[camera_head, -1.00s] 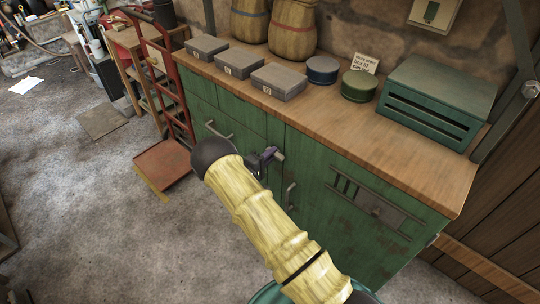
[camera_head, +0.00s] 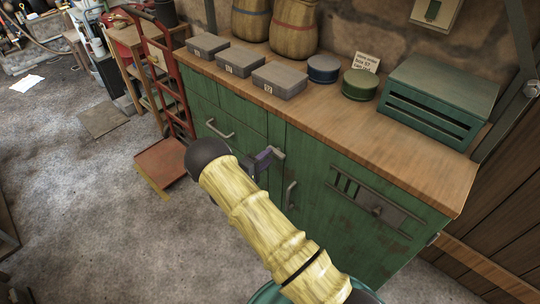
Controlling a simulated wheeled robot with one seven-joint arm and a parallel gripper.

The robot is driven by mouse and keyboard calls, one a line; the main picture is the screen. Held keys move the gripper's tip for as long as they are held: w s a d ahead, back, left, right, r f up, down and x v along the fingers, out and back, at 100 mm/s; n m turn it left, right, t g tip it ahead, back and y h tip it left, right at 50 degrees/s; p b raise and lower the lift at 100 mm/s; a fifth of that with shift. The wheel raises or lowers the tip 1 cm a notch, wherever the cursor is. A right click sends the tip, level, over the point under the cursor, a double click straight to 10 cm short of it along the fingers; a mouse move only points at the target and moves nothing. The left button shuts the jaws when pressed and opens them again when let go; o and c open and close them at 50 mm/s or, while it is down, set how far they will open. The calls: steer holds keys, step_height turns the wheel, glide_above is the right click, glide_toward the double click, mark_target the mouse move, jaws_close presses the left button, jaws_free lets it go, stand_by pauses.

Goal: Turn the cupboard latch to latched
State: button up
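The green cupboard (camera_head: 330,225) stands under a wooden worktop. A small light grey metal piece (camera_head: 278,153), which looks like the latch lever, shows near the top of the seam beside the right-hand door. My gripper (camera_head: 264,160), dark with a purplish part, is right at this piece, beyond my black wrist. They seem to touch, but I cannot tell whether the fingers are closed on it. My forearm and wrist hide part of the cupboard front. The upright door handle (camera_head: 290,196) is just below and to the right of my gripper.
A barred metal plate (camera_head: 375,206) is on the right-hand door. A drawer handle (camera_head: 220,129) lies to the left. Grey boxes (camera_head: 279,80), round tins (camera_head: 359,85) and a slotted green box (camera_head: 437,103) stand on the worktop. A red hand truck (camera_head: 165,155) stands left; the floor in front is clear.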

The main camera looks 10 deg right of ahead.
steer(key=v, duration=1.4)
steer(key=shift+s+a, duration=0.25)
